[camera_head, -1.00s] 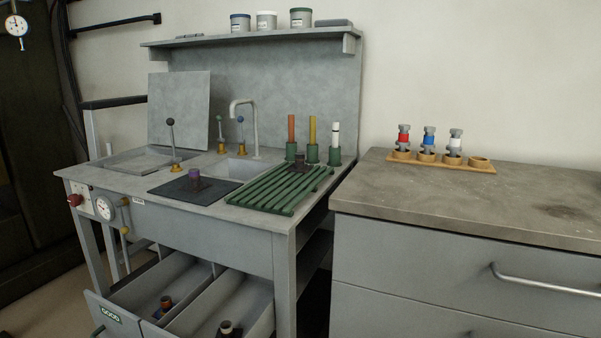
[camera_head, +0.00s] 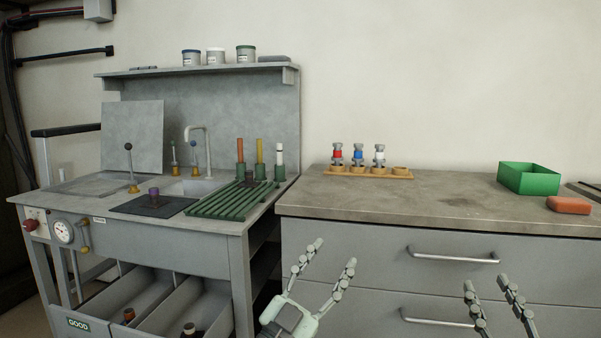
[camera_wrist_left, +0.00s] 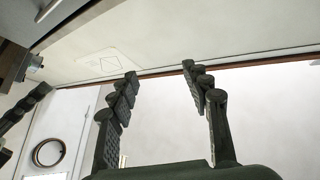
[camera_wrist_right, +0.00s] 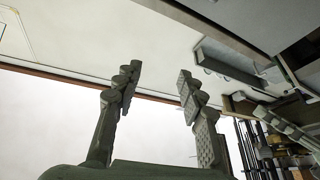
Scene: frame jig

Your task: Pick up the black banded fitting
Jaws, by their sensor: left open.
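A small dark fitting (camera_head: 250,177) stands on the green slatted rack (camera_head: 215,207) at the right of the sink bench in the head view. It looks black or very dark brown, and I cannot make out its band. Other fittings with a red (camera_head: 338,154), a blue (camera_head: 358,154) and a white band (camera_head: 379,155) stand in a wooden holder (camera_head: 400,176) on the counter. My left gripper (camera_head: 335,253) is open and empty in front of the cabinet, well away from the dark fitting. My right gripper (camera_head: 486,283) is open and empty, further right. Neither wrist view shows the fitting.
Upright coloured rods (camera_head: 259,150) stand behind the rack. A bin labelled GOOD (camera_head: 77,323) below holds fittings. A green box (camera_head: 528,179) and a reddish block (camera_head: 568,205) lie on the counter, whose middle is clear.

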